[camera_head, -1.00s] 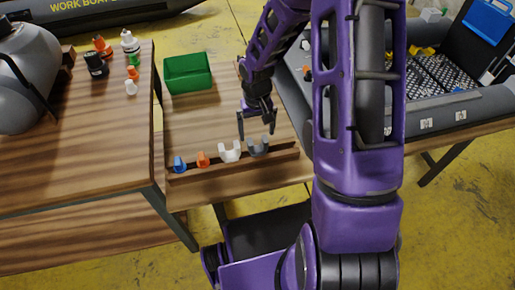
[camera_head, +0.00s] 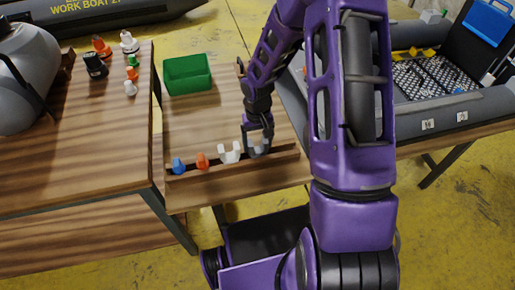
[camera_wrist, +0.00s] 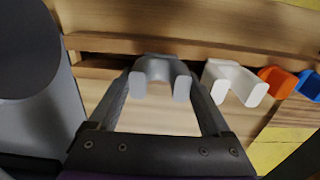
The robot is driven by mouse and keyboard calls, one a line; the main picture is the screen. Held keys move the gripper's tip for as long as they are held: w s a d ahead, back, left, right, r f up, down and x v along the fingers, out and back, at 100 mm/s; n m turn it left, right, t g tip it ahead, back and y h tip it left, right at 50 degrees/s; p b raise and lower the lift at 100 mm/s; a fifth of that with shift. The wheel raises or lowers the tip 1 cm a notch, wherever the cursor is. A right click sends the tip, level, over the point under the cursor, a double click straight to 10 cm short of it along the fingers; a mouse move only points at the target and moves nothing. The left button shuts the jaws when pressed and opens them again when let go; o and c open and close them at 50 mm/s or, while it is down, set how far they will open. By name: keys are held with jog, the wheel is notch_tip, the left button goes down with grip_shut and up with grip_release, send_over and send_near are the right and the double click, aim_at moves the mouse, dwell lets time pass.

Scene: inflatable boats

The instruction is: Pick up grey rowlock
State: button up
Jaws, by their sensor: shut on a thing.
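The grey rowlock (camera_wrist: 158,70) is a U-shaped piece standing at the wooden rack (camera_head: 220,163), at the right end of the row. In the head view the rowlock (camera_head: 260,150) is partly hidden by my gripper. My gripper (camera_head: 257,146) has come down over it. In the wrist view the fingers of my gripper (camera_wrist: 160,88) stand on either side of the rowlock and are shut on it. The rowlock is still at the rack; I cannot tell whether it is lifted at all.
Beside it stand a white rowlock (camera_wrist: 235,82), an orange one (camera_wrist: 278,82) and a blue one (camera_wrist: 310,86). A green bin (camera_head: 187,74) sits further back on the table. Small bottles (camera_head: 128,43) stand on the left table. A grey boat (camera_head: 440,110) lies at right.

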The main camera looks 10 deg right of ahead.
aim_at(258, 151)
jog(key=c, duration=0.3)
notch_tip(258, 151, up, 11)
jog(key=p, duration=0.3)
jog(key=shift+r, duration=0.15)
